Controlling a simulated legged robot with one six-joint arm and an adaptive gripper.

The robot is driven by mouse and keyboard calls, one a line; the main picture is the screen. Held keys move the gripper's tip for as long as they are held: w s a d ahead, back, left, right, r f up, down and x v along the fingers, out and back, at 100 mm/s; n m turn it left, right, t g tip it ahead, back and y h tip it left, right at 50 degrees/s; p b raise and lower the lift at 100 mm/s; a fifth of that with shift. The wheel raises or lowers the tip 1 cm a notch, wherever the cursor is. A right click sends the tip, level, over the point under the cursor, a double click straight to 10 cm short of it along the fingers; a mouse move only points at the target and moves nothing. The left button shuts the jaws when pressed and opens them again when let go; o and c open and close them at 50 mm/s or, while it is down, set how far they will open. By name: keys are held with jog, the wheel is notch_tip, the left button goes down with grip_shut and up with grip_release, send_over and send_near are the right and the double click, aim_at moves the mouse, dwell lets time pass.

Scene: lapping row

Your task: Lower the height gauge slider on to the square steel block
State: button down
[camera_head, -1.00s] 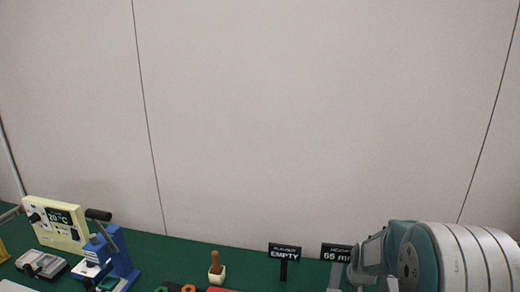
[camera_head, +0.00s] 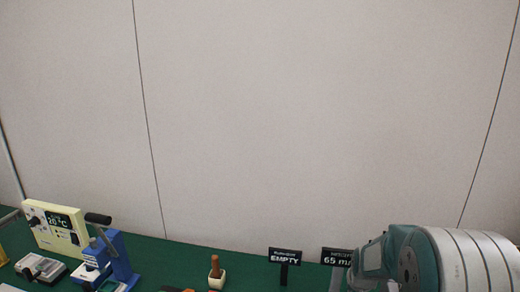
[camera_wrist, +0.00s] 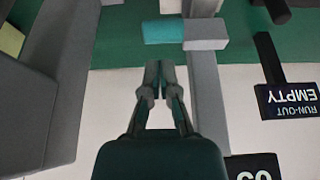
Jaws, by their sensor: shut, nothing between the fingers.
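In the wrist view a grey post, which looks like the height gauge column (camera_wrist: 208,105), runs up the picture. A grey slider block (camera_wrist: 206,31) with a teal piece (camera_wrist: 164,31) on its left sits across it. My gripper (camera_wrist: 158,66) is shut and empty, its fingertips pointing at the teal piece with a small gap in the picture; I cannot tell if they touch. A grey piece (camera_wrist: 190,6) shows at the top edge; I cannot tell whether it is the square steel block. In the head view, my arm hides most of the gauge beside the 65 mm sign (camera_head: 336,257).
An EMPTY run-out sign (camera_head: 285,256) stands left of the gauge and also shows upside down in the wrist view (camera_wrist: 289,100). A brown-handled brush (camera_head: 216,273), a blue press (camera_head: 117,262) and a cream display box (camera_head: 58,224) stand further left on the green bench (camera_head: 190,251).

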jog(key=shift+f, duration=1.2)
dwell(1.6)
jog(key=shift+r, duration=3.05)
jog(key=shift+s+a+r, duration=0.1)
jog(key=shift+r, duration=0.1)
jog(key=s+a+r+n, duration=0.1)
jog(key=s+a+r, duration=0.3)
jog(key=s+r, duration=0.5)
jog(key=s+a+r+n, duration=0.1)
jog(key=s+a+r, duration=0.45)
jog(key=s, duration=0.45)
jog(key=s+a+r+t, duration=0.1)
jog(key=s, duration=0.8)
jog(key=shift+s+y, duration=0.2)
jog(key=shift+y, duration=0.2)
